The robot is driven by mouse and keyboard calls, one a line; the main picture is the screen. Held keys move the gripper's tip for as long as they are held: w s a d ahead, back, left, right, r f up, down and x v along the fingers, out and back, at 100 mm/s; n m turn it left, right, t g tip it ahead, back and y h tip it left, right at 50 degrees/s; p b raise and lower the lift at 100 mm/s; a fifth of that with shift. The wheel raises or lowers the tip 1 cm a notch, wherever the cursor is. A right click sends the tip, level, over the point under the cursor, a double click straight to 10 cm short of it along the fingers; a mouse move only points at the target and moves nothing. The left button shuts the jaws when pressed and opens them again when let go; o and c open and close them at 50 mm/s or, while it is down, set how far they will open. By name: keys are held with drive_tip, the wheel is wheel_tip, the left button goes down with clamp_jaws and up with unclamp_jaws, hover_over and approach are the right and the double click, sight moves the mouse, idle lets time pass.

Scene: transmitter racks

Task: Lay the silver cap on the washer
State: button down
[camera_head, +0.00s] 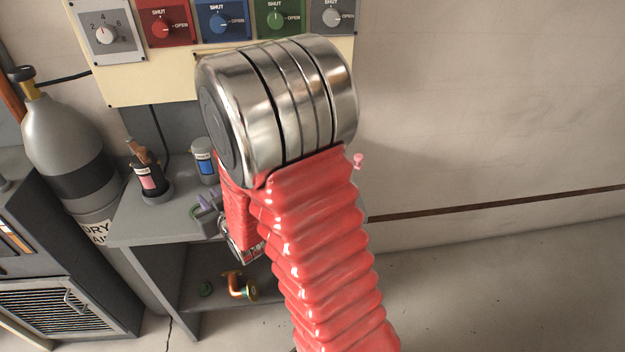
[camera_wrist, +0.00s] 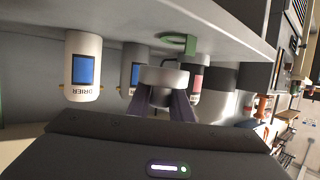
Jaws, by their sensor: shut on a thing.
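The silver cap (camera_wrist: 163,76) is a short grey metal disc, held between the purple fingers of my gripper (camera_wrist: 166,98) in the wrist view, where the bench appears upside down. The washer (camera_wrist: 177,43) is a green ring lying on the grey bench top, just beyond the cap; a small gap shows between them. In the head view, my gripper (camera_head: 206,202) is low over the bench, with part of the green washer (camera_head: 193,212) showing just left of its purple fingers. The cap cannot be made out there, and my red-sleeved arm hides much of that area.
The wrist view shows a white DRIER can (camera_wrist: 84,65) to one side. A grey gas cylinder (camera_head: 60,130) stands left.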

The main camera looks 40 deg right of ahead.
drive_tip(key=s+d+r+m+h, duration=0.1)
drive_tip(key=d+r, duration=0.1)
drive_tip(key=d, duration=0.8)
drive_tip(key=s+d+r+m+h, duration=0.1)
drive_tip(key=s+d+r+h, duration=0.1)
drive_tip(key=d, duration=0.8)
drive_tip(key=s+d+r+m+h, duration=0.1)
drive_tip(key=d+r, duration=0.1)
drive_tip(key=d, duration=0.8)
drive_tip(key=shift+s+d+r+m+g+h, duration=0.2)
drive_tip(key=shift+d+r+m+g+h, duration=0.1)
drive_tip(key=shift+r+h, duration=0.1)
drive_tip(key=shift+f, duration=2.95)
